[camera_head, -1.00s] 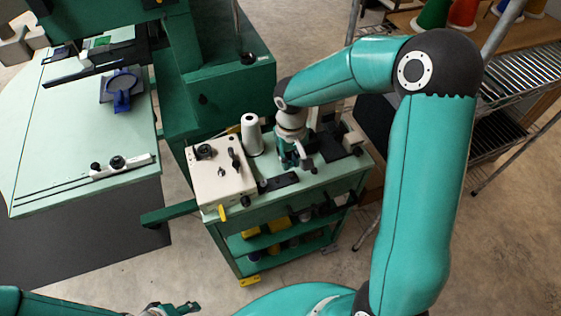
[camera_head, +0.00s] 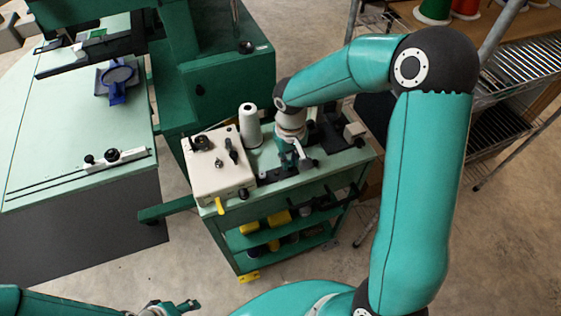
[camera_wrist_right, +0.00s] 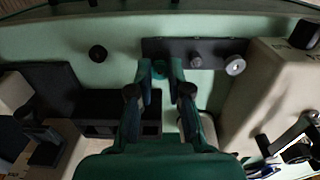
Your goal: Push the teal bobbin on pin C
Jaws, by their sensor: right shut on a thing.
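My right gripper (camera_head: 297,165) is over the green cart top, pointing down. In the right wrist view its two fingers (camera_wrist_right: 160,68) are closed on a small teal bobbin (camera_wrist_right: 158,71), mostly hidden between the fingertips. The bobbin is at the left part of a dark pin strip (camera_wrist_right: 210,47). I cannot tell whether it is around a pin or above it. No pin letters are readable. My left gripper (camera_head: 170,307) is at the bottom edge, partly cut off; its opening is unclear.
A cream machine box (camera_head: 218,168) and a white thread cone (camera_head: 250,126) stand left of my right gripper. A black-and-grey device (camera_head: 335,132) stands close on the right. A pale green table (camera_head: 75,135) is at left, a wire shelf (camera_head: 525,65) at right.

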